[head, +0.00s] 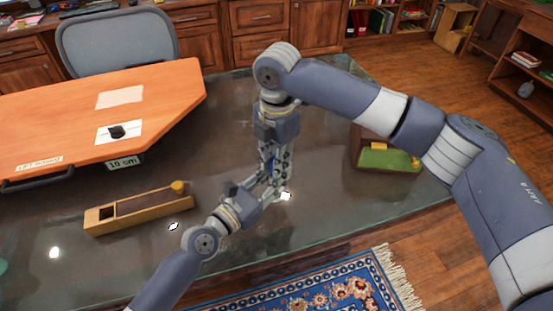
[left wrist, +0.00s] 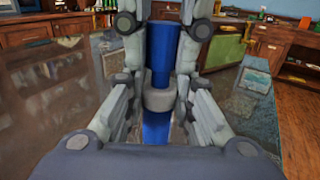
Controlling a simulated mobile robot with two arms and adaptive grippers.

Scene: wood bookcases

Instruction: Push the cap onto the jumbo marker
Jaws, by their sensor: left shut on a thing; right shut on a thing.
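My left gripper (head: 276,186) comes in from the lower left over the glass table. It is shut on the jumbo marker, whose blue lower part (left wrist: 155,128) and pale grey collar (left wrist: 158,97) show between its fingers in the left wrist view. My right gripper (head: 277,167) points down from above, close over the left one. It is shut on a blue cylinder, seemingly the cap (left wrist: 162,50), upright and in line above the collar. Fingers hide much of both pieces in the head view. I cannot tell how far the cap sits on the marker.
A wooden box (head: 140,209) with a yellow knob lies at the left on the glass table (head: 230,110). A green-topped wooden box (head: 385,157) stands at the right. An orange board (head: 60,110) covers the back left. The glass around the grippers is clear.

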